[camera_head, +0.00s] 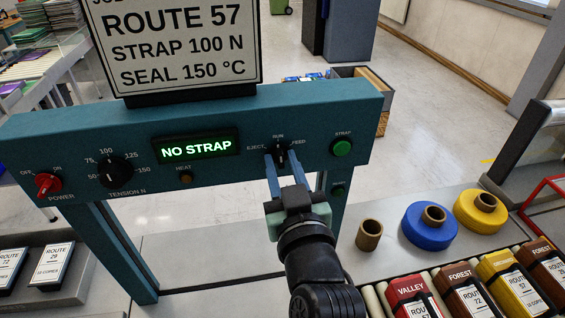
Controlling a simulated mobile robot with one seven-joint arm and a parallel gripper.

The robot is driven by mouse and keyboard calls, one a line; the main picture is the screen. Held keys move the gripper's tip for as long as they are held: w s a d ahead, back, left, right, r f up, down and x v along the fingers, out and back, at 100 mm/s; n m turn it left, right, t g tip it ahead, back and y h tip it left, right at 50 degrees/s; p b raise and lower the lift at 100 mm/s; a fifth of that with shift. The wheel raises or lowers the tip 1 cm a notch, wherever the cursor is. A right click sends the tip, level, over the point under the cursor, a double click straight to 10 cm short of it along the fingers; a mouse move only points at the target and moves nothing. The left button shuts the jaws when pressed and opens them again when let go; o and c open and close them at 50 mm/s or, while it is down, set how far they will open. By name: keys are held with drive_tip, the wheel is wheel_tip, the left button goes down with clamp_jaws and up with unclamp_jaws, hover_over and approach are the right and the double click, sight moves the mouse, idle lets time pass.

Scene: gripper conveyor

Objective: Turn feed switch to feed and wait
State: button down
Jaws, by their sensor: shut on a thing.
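The feed switch (280,158) is a small black knob on the teal panel, with the labels EJECT, RUN and FEED around it. My gripper (282,169) is at the panel with its two blue fingers shut on the knob, one on each side. The fingers partly hide the knob, so I cannot tell exactly which label it points to. The display (196,149) left of the switch reads NO STRAP in green.
The panel also carries a red power knob (47,183), a black tension knob (117,170) and a green strap button (342,148). Blue (415,232) and yellow (472,215) strap rolls and an empty brown core (369,236) stand at right. Labelled bundles (464,290) lie on rollers in front.

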drive_tip(key=m+p, duration=0.2)
drive_tip(key=m, duration=0.4)
drive_tip(key=shift+m, duration=0.3)
drive_tip(key=m+p, duration=0.2)
drive_tip(key=m, duration=0.4)
drive_tip(key=shift+f+p, duration=0.1)
drive_tip(key=shift+p, duration=0.25)
drive_tip(key=shift+m, duration=0.3)
drive_tip(key=c, duration=0.9)
unclamp_jaws()
drive_tip(key=shift+s, duration=0.1)
